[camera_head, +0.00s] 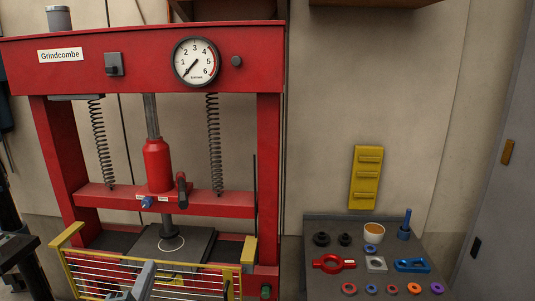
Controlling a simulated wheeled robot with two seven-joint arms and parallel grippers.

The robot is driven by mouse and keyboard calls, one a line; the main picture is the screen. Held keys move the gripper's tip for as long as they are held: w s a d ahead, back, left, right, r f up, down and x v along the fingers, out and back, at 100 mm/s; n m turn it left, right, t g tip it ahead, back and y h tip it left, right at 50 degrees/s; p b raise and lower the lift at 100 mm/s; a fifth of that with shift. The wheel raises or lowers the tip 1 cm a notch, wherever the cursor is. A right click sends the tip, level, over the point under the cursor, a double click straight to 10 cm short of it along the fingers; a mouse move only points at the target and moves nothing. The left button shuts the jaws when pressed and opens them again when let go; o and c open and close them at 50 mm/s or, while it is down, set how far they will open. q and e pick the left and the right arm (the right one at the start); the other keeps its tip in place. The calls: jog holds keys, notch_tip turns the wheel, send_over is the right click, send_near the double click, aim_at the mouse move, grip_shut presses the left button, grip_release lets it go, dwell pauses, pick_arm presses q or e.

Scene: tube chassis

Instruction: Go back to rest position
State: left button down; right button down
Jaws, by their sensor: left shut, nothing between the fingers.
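My left gripper (20,250) is at the lower left edge of the head view, a dark shape partly cut off by the frame. It is shut and empty, left of the red press and its yellow guard, apart from both as far as I can see. My right gripper is not in view.
A red press (150,62) with a dial gauge (196,61) fills the left half. A yellow barred guard (190,280) stands in front, with a grey bar (143,280) before it. At right, a dark bench (330,222) holds rings, a cup and tools below a yellow rack (366,177).

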pick_arm(q)
jog(key=s+f+n+g, duration=0.35)
jog(key=s+f, duration=0.25)
jog(key=f, duration=0.4)
jog(key=s+f+n+g, duration=0.35)
jog(key=s+f, duration=0.25)
jog(key=f, duration=0.3)
jog(key=s+d+f+n+g+h, duration=0.15)
jog(key=s+f+n+g, duration=0.35)
jog(key=s, duration=0.6)
jog(key=s+d+f+g, duration=0.3)
jog(key=s+f, duration=0.4)
jog(key=s, duration=0.3)
notch_tip(320, 180, down, 32)
jog(key=s+g+b, duration=0.1)
jog(key=s+g, duration=0.1)
jog(key=s+a+f+b, duration=0.1)
jog(key=s+a+f, duration=0.2)
jog(key=s+f, duration=1.4)
jog(key=shift+s+a+g, duration=0.15)
jog(key=shift+s+g, duration=0.25)
